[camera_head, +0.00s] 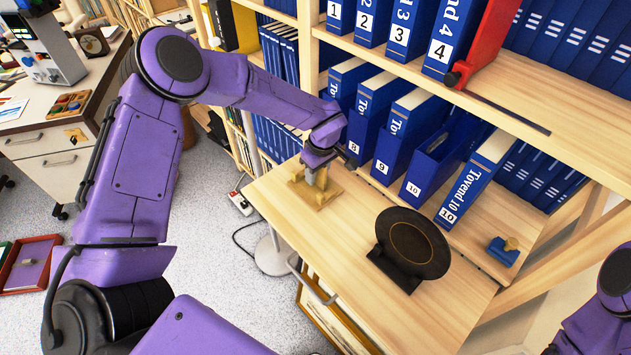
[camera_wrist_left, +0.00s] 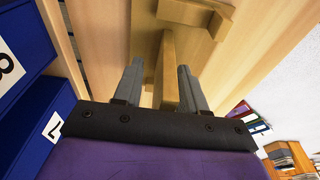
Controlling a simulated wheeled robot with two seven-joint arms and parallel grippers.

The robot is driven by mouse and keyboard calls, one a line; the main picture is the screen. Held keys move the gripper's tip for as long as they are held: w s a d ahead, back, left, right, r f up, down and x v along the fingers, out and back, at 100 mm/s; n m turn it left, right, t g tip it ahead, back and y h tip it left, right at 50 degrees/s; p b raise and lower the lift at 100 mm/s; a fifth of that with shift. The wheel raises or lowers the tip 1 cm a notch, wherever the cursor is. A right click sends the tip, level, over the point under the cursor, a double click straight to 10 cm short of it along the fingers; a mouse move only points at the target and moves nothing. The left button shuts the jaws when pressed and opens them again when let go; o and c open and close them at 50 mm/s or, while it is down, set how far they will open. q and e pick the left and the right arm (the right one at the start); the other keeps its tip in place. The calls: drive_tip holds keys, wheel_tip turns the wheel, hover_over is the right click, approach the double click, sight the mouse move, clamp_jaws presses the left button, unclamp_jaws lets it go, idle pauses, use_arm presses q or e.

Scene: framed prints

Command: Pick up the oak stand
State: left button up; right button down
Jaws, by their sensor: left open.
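The oak stand (camera_head: 325,196) is a small light-wood piece with a flat base and upright parts. It is on the wooden desk-height shelf, near its left end, in the head view. My left gripper (camera_head: 316,178) is right over it, pointing down, and hides part of it. In the left wrist view, my left gripper (camera_wrist_left: 160,75) is open. A wooden upright of the oak stand (camera_wrist_left: 168,60) shows between the two grey fingers, with a gap beside it. My right arm shows at the right edge of the head view; its fingers are out of frame.
A black round plate (camera_head: 420,240) on a dark holder stands to the right. Blue binders (camera_head: 365,115) line the shelf behind. A blue object (camera_head: 503,251) lies farther right. A red bookend (camera_head: 490,45) is on the upper shelf. The shelf's front middle is clear.

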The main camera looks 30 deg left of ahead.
use_arm(q)
drive_tip(key=shift+s+r, duration=0.1)
drive_tip(key=shift+s, duration=0.05)
drive_tip(key=shift+d, duration=0.1)
clamp_jaws()
